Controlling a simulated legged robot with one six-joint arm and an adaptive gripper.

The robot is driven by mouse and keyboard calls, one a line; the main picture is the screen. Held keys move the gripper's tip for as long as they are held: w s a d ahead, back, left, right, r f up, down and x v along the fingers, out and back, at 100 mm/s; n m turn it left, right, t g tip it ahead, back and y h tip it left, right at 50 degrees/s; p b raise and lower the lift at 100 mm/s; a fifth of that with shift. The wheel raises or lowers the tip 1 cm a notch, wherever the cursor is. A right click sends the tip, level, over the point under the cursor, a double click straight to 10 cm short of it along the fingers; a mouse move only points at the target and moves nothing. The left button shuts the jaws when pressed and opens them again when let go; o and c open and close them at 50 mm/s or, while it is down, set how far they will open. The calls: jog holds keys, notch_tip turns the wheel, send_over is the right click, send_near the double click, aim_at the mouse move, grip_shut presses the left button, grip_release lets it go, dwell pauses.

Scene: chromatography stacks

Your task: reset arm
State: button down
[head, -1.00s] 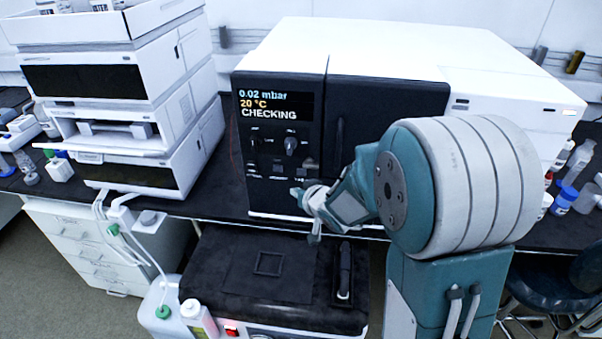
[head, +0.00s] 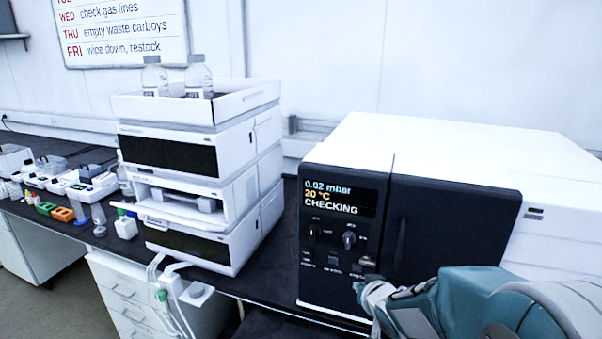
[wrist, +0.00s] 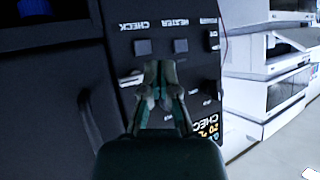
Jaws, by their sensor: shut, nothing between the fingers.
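My gripper (head: 366,290) is at the lower right of the head view, in front of the bottom of the black control panel (head: 318,245) on a white and black instrument. The wrist view shows my gripper (wrist: 159,68) with its fingertips together and nothing between them. It is in front of the panel near two square buttons (wrist: 181,46), with the lettering upside down. I cannot tell whether the fingertips touch the panel. The display (head: 340,197) reads 0.02 mbar, 20 °C, CHECKING. My arm hides the instrument's lower right part.
A white module stack (head: 213,195) stands left of the instrument, with two clear bottles (head: 155,76) in its top tray (head: 240,104). Small bottles and racks (head: 62,214) crowd the bench's left end. A whiteboard (head: 120,30) hangs behind.

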jog(key=s+d+r+g+h, duration=0.25)
jog(key=s+r, duration=0.55)
jog(key=s, duration=0.4)
jog(key=s+a+g, duration=0.1)
jog(key=s, duration=0.6)
jog(key=s+a+r+g, duration=0.1)
jog(key=s+a+g, duration=0.1)
jog(key=s, duration=0.6)
jog(key=shift+s+a+r+y, duration=0.15)
jog(key=shift+a+r+y, duration=0.1)
jog(key=shift+y, duration=0.2)
